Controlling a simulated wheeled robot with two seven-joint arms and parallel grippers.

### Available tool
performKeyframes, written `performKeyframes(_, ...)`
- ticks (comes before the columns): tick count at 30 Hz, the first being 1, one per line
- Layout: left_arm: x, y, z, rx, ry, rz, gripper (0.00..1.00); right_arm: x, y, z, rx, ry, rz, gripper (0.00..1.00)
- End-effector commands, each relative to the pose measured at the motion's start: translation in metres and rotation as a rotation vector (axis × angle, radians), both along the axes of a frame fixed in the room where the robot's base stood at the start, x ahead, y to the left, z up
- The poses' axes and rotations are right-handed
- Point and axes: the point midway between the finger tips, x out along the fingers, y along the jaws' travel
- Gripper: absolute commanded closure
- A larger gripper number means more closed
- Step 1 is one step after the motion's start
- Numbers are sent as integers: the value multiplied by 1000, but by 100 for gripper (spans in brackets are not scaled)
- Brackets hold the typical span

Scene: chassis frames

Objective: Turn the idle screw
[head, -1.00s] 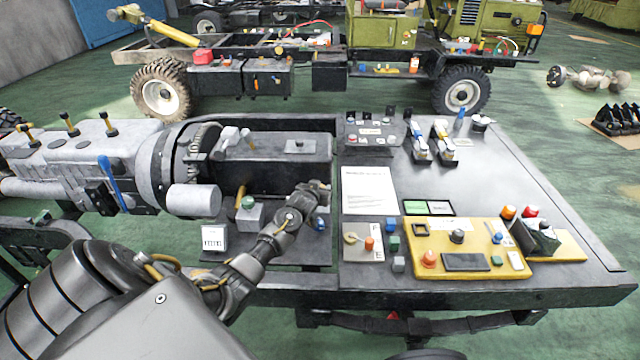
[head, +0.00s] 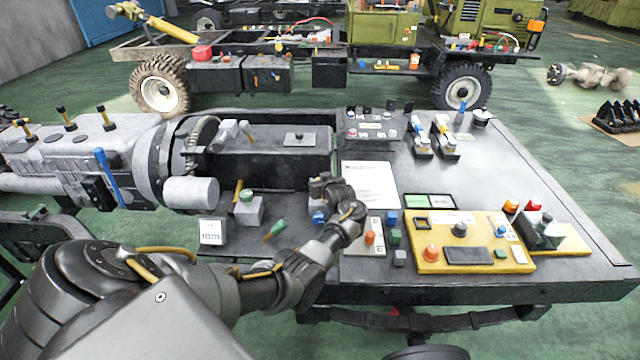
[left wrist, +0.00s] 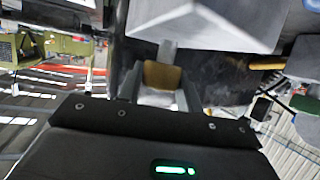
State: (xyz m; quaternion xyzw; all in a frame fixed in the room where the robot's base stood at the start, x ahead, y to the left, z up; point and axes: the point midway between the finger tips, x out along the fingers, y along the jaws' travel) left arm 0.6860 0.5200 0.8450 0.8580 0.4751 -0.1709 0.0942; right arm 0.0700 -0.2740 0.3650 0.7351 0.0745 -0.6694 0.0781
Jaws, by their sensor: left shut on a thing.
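My left gripper (head: 322,188) is at the right end of the dark engine box, by the left edge of a white sheet. In the left wrist view its fingers (left wrist: 162,85) are shut on a small brass-coloured screw head (left wrist: 162,76). A short grey stem joins the head to a pale grey block (left wrist: 200,25). I take the brass piece to be the idle screw; its slot or turn angle cannot be made out. In the head view the gripper hides the screw. My right gripper is not in view.
A blue knob (head: 318,217) sits just below the gripper. A green-handled tool (head: 274,230) and a grey block with a green top (head: 248,208) are to the left. A yellow panel (head: 430,262) with knobs is to the right. The bench's right part is mostly clear.

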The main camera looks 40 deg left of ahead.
Motion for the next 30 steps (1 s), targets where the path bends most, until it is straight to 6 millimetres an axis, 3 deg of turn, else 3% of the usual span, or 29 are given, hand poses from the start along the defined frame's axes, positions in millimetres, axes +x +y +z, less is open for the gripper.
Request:
performKeyframes(14,0,0,0,-1,0,13,88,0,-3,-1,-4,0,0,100)
performKeyframes(15,0,0,0,-1,0,13,61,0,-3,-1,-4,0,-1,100)
performKeyframes(19,0,0,0,0,-1,13,44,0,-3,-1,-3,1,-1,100)
performKeyframes(30,-2,-4,3,0,-2,12,43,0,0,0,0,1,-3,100)
